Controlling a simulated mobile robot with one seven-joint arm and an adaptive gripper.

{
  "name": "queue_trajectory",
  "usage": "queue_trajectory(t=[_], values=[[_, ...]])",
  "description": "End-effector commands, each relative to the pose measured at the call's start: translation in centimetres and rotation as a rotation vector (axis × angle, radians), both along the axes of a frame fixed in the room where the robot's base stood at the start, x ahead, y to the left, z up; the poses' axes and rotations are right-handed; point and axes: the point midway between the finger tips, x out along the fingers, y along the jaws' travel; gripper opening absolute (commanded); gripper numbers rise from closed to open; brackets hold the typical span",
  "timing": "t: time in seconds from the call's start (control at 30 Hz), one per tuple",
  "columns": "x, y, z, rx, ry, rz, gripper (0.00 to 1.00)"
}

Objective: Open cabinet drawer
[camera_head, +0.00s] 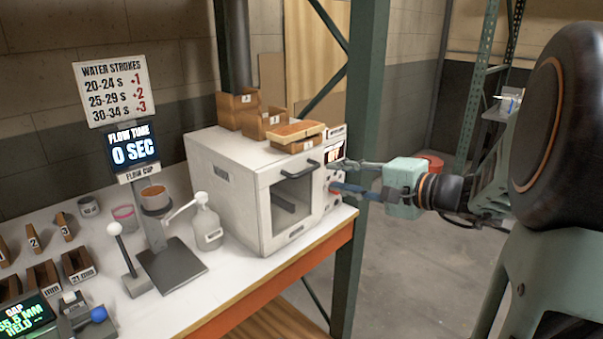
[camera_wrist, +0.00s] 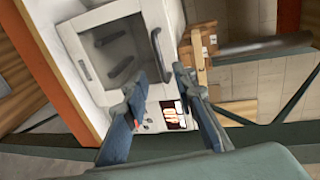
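A white box-shaped cabinet (camera_head: 222,178) stands on the workbench, with a windowed front door (camera_head: 291,205) and a dark bar handle (camera_head: 307,173) near the door's top. The door looks shut. The door (camera_wrist: 112,48) and its handle (camera_wrist: 158,55) also show in the wrist view. No separate drawer is clearly visible. My gripper (camera_head: 338,176) is at the cabinet's right-hand control panel, to the right of the handle. In the wrist view my gripper (camera_wrist: 160,85) has its fingers spread, with nothing held between them. The handle appears beyond the gap; contact cannot be told.
Wooden trays (camera_head: 297,131) sit on the cabinet top. A green post (camera_head: 361,150) stands close behind the cabinet's right side. A pump bottle (camera_head: 207,228) and flow cup stand (camera_head: 172,268) are left on the bench (camera_head: 232,283). The floor at right is clear.

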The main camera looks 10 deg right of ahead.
Motion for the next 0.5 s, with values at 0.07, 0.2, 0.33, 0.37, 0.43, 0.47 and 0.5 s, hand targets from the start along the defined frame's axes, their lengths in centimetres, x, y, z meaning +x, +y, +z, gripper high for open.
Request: queue_trajectory(t=[0.07,0.2,0.33,0.37,0.43,0.47,0.5], values=[[0.8,0.7,-0.2,0.0,0.001,0.003,0.25],[2.9,2.2,-0.7,0.0,0.002,0.005,0.25],[4.9,3.7,-1.2,-0.001,0.002,0.004,0.25],[5.3,4.0,-1.4,-0.001,0.002,0.004,0.25],[6.2,4.7,-1.6,0.0,0.003,0.004,0.25],[6.5,4.9,-1.7,-0.001,0.002,0.003,0.25],[6.9,5.1,-1.8,-0.002,0.002,0.002,0.25]])
